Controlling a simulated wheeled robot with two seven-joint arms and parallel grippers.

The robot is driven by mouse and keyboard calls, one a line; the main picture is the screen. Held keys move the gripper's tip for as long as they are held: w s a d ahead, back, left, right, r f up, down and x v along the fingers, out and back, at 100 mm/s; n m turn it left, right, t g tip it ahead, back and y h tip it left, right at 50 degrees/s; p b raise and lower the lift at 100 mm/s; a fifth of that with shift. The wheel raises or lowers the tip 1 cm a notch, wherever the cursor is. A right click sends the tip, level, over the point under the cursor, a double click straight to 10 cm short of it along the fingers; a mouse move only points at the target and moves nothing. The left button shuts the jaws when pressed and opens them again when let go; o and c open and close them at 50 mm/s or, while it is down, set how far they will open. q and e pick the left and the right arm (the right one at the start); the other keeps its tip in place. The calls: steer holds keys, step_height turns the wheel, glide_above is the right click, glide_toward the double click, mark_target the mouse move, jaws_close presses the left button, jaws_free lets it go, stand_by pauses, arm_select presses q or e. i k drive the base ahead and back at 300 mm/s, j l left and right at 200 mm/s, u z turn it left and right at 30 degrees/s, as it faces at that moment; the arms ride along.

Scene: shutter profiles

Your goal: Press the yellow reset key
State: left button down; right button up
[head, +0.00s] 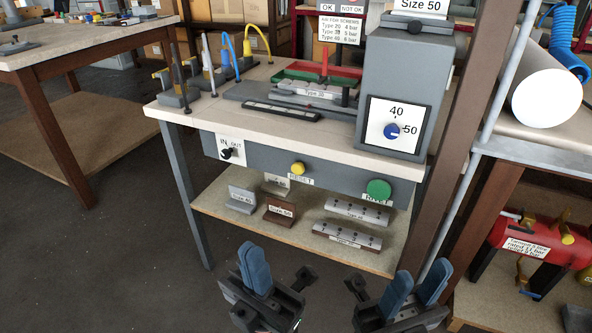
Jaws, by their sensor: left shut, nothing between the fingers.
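The yellow reset key (297,168) is a round knob on the grey front panel of the workbench, with a RESET label just below it. My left gripper (255,268) is in front of the bench, lower in the picture and left of the key, clear of it. Its two blue fingers are together with nothing between them. My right gripper (415,286) is at the lower right, also apart from the key. Its blue fingers stand apart and the gap looks empty.
On the same panel are a black IN/OUT lever (227,153) on the left and a green RIVET button (379,189) on the right. A lower shelf (222,205) holds labelled metal blocks. A grey box with a blue dial (391,131) stands on the bench.

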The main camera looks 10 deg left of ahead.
mark_target(298, 168)
steer(key=u, duration=1.25)
steer(key=k+l, duration=0.35)
steer(key=l, duration=0.15)
steer(key=k+l, duration=0.3)
steer(key=l, duration=0.2)
steer(key=k+l, duration=0.35)
steer(key=l, duration=0.15)
steer(key=u, duration=0.05)
